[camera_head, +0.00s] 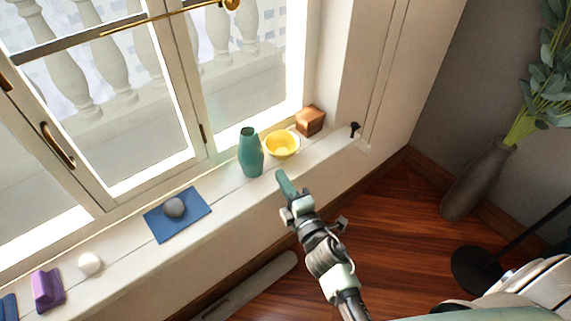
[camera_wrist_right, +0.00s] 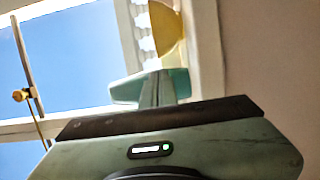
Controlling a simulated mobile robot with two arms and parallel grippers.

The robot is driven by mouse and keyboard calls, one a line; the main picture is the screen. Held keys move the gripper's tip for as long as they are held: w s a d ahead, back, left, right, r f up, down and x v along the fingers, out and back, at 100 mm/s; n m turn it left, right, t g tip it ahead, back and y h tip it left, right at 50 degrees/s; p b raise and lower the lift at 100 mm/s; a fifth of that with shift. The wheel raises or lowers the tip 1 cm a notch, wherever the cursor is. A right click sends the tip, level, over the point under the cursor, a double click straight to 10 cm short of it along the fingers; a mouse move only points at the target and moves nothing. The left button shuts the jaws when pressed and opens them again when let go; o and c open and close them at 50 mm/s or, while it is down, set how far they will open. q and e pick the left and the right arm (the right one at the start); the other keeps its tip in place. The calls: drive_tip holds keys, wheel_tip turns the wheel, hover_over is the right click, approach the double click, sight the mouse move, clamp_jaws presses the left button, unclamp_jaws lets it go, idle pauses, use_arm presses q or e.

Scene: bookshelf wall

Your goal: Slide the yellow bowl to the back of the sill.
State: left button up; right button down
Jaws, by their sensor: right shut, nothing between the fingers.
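The yellow bowl (camera_head: 282,144) sits upright on the white window sill (camera_head: 226,189), between a teal vase (camera_head: 250,153) on its left and a brown wooden block on its right. The bowl also shows in part at the top of the right wrist view (camera_wrist_right: 168,32). My right gripper (camera_head: 283,181) is shut and empty. Its fingertips are near the sill's front edge, on the room side of the bowl and apart from it in the head view. My left gripper is not in view.
The brown block (camera_head: 310,121) stands close to the bowl's right. A small dark object (camera_head: 355,129) is at the sill's right end. Farther left are a blue mat (camera_head: 184,222) with a grey ball, a white ball (camera_head: 90,264) and a purple object (camera_head: 47,290). The window frame borders the sill's back.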

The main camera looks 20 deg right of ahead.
sight(288, 156)
drive_tip(key=w, duration=0.1)
drive_tip(key=w+d, duration=0.1)
drive_tip(key=w, duration=0.1)
drive_tip(key=shift+w+d, duration=0.3)
drive_tip(key=shift+w, duration=0.05)
drive_tip(key=shift+w+d, duration=0.35)
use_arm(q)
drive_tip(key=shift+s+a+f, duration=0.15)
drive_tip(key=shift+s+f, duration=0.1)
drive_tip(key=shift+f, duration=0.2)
use_arm(e)
drive_tip(key=shift+w+d, duration=0.95)
drive_tip(key=shift+w, duration=0.25)
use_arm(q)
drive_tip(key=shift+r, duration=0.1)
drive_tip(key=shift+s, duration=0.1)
use_arm(e)
drive_tip(key=shift+s+a+f, duration=0.1)
